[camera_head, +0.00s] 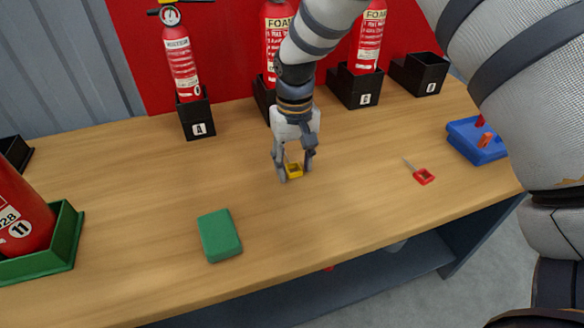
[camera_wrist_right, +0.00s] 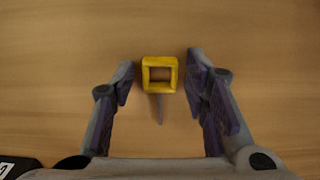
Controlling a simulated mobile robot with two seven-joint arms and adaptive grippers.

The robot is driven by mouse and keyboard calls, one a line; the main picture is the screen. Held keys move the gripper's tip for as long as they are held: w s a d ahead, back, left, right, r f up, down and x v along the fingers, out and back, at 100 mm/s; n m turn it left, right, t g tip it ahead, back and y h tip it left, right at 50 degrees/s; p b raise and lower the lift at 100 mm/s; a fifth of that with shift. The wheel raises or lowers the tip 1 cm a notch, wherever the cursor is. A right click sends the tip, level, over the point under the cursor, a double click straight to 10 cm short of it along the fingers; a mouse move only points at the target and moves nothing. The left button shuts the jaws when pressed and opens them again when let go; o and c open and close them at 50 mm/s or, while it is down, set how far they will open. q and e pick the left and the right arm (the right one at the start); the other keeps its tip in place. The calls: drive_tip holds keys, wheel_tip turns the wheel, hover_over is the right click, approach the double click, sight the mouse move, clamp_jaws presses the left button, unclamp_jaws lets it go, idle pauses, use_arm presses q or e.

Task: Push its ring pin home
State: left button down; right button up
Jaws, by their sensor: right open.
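A yellow ring pin (camera_head: 294,170) lies on the wooden table under my right gripper. Its square yellow ring and thin grey pin also show in the right wrist view (camera_wrist_right: 160,74). My right gripper (camera_head: 296,175) is open, with one finger on each side of the yellow ring and a gap on both sides. A red ring pin (camera_head: 424,177) lies on the table to the right. Red extinguishers stand at the back: one in holder A (camera_head: 197,120), two labelled FOAM, one of them partly hidden by my right arm. My left gripper is not in view.
A green block (camera_head: 220,236) lies at the front left. A red extinguisher (camera_head: 18,215) stands in a green tray (camera_head: 68,240) at the left edge. A blue tray (camera_head: 467,145) with red and orange items is at the right. An empty black holder (camera_head: 420,72) is at back right.

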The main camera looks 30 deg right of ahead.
sight(294, 169)
clamp_jaws()
drive_tip(key=shift+r+p, duration=0.55)
drive_tip(key=shift+r, duration=1)
